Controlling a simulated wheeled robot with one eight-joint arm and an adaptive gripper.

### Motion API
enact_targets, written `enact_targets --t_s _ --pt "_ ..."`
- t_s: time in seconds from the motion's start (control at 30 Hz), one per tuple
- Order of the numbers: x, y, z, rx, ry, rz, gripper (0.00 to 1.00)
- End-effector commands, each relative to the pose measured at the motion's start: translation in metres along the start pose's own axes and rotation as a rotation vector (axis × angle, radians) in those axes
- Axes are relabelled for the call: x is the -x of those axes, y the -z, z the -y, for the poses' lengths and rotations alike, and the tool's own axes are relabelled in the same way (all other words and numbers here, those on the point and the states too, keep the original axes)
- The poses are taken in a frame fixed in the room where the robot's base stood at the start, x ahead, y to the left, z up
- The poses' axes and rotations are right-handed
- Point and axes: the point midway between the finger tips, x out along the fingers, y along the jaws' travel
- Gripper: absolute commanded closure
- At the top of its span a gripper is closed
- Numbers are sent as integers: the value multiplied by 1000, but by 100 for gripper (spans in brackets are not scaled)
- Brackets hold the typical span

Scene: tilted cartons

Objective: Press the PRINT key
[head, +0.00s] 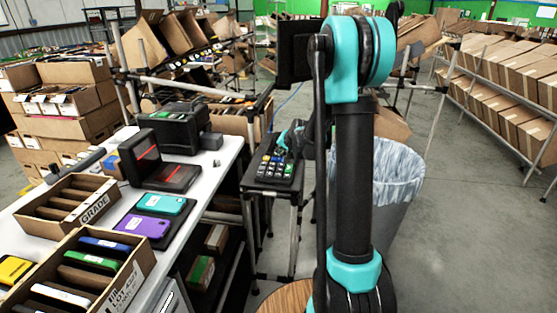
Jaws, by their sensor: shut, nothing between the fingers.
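A dark keypad (272,169) with several coloured and pale keys lies on a small black stand at the centre of the head view. Its key labels are too small to read, so I cannot tell which key is PRINT. My gripper (284,150) is shut and empty, pointing down at the far part of the keypad. My arm hides part of the gripper and the area to its right. Whether the fingertips touch a key cannot be made out.
A white table (215,165) at the left bears a black printer-like box (174,127), a scanner with red lines (158,165), phones and open cartons, including a GRADE box (92,206). A lined bin (398,175) stands right of my arm. Floor at the right is clear.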

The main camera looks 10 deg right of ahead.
Motion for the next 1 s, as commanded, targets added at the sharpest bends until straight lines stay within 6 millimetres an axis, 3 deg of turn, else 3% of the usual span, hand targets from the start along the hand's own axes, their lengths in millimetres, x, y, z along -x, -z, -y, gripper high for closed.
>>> enact_targets --t_s 1.0 --pt "-6 -4 -4 0 0 0 100"
